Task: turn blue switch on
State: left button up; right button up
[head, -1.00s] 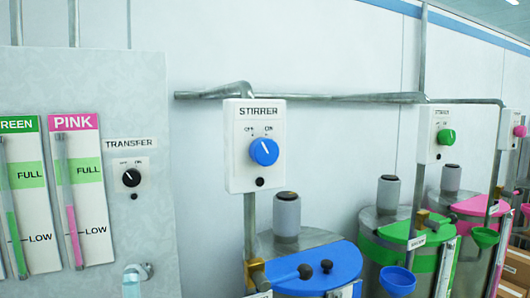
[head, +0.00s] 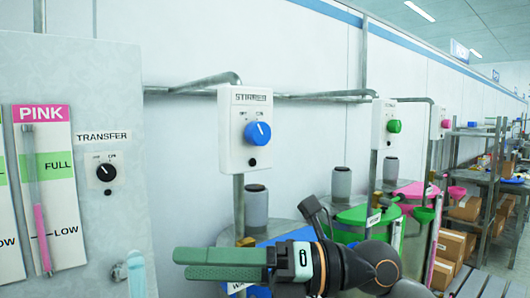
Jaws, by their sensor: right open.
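The blue switch (head: 257,133) is a round knob with a white pointer mark, on a white STIRRER box (head: 237,151) on the wall. OFF and ON labels sit above it. I cannot tell for sure which label the mark points to. My right gripper (head: 184,264) shows at the bottom middle, with its green fingers pointing left. It is open and empty, lower in the picture than the blue switch and apart from it. It covers much of the blue-lidded drum (head: 292,236). My left gripper is out of view.
A grey panel (head: 95,215) with a black TRANSFER knob (head: 106,172) stands at left. A green knob (head: 394,126) and a pink knob (head: 445,123) are on boxes further right. Pipes run along the wall. Shelves (head: 478,160) and cartons (head: 452,244) stand at far right.

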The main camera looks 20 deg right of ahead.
jog(key=w+d+r+n+t+h, duration=0.1)
jog(key=d+r+n+t+h, duration=0.1)
jog(key=d+r+t+h, duration=0.35)
jog(key=m+t+h+b, duration=0.1)
jog(key=m+t+h, duration=0.2)
jog(key=t+h, duration=0.35)
send_near(262, 133)
jog(key=shift+t, duration=0.3)
jog(key=p+x, duration=0.3)
jog(key=x, duration=0.5)
jog(key=shift+w+a+f, duration=0.1)
jog(key=shift+w+f, duration=0.05)
jog(key=shift+f, duration=0.05)
jog(key=shift+w+a+f, duration=0.1)
jog(key=shift+w+a, duration=0.05)
jog(key=shift+w, duration=0.3)
grip_shut()
